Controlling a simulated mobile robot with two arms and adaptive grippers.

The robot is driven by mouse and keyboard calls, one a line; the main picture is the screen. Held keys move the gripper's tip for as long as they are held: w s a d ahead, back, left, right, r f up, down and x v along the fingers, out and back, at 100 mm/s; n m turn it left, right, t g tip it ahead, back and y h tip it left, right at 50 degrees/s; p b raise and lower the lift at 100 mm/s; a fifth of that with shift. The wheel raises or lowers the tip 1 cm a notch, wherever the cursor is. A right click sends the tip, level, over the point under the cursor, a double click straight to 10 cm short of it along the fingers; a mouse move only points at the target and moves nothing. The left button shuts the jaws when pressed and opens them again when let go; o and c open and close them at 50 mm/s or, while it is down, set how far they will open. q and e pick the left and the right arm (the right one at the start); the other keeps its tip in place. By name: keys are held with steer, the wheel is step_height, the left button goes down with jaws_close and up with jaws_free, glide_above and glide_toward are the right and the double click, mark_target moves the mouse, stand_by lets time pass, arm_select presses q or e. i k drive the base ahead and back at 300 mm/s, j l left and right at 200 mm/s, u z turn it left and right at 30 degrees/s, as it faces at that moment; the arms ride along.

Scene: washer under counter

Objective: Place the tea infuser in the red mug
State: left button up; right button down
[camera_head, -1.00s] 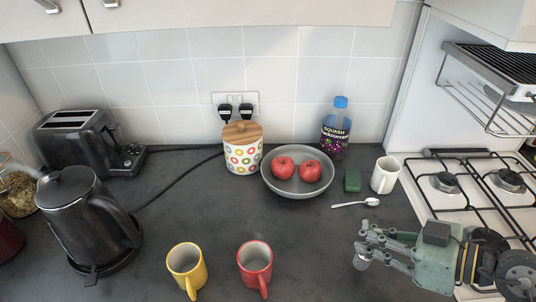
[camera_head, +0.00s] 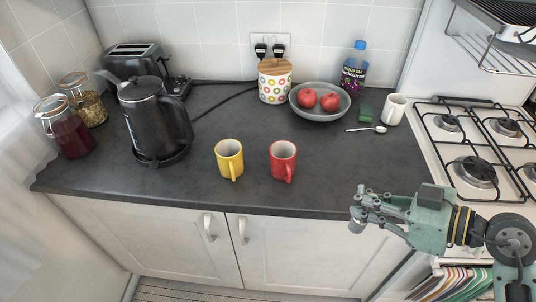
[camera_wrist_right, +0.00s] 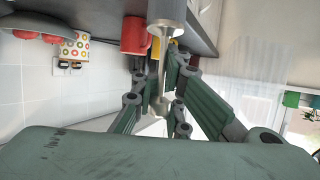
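The red mug (camera_head: 282,160) stands upright on the dark counter, right of the yellow mug (camera_head: 229,158). It also shows in the right wrist view (camera_wrist_right: 134,36). My right gripper (camera_head: 364,207) is in front of the counter's front edge, right of and nearer than the red mug. It is shut on a silver metal piece, seemingly the tea infuser (camera_wrist_right: 166,14), whose wide cylindrical end sticks out past the fingers. In the head view only a small grey end of the infuser (camera_head: 356,227) shows below the fingertips. My left gripper is not in view.
A black kettle (camera_head: 155,122) and glass jars (camera_head: 66,128) stand at the left. A bowl (camera_head: 320,114) with apples, a spoon (camera_head: 367,129) and a white mug (camera_head: 394,108) are behind right. A gas hob (camera_head: 470,165) is at the right. Counter around the red mug is clear.

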mark_target(284, 170)
steer(key=l+u, duration=0.5)
steer(key=i+l+u, duration=0.1)
steer(key=l+u, duration=0.25)
steer(key=u, duration=0.15)
steer(key=i+l, duration=0.2)
steer(key=i, duration=0.25)
